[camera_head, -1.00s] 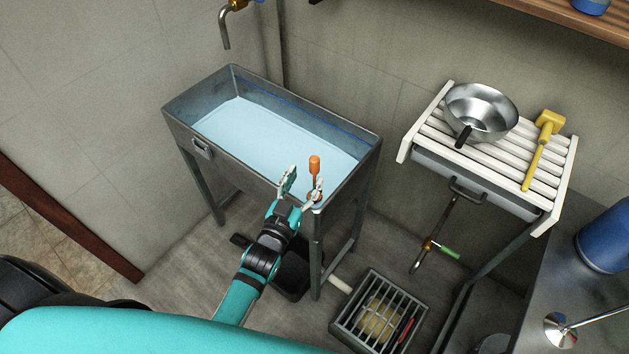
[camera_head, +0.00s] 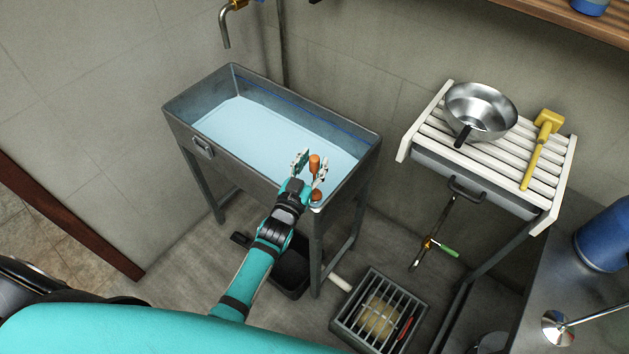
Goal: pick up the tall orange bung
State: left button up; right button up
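The tall orange bung (camera_head: 314,164) stands upright at the near right corner of the grey tank (camera_head: 228,158). A red-brown round part (camera_head: 316,195) shows below it at the tank's rim. My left gripper (camera_head: 310,168) has its fingers spread, one to the left of the bung and one to its right. I cannot tell whether either finger touches it. The middle of the bung's shaft is partly hidden by the gripper. My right gripper is not in view.
Pale blue liquid (camera_head: 270,135) fills the tank. A grated box (camera_head: 378,312) stands on the floor. A tap (camera_head: 225,28) hangs above the tank.

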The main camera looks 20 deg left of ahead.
pick_arm(q)
grip_shut()
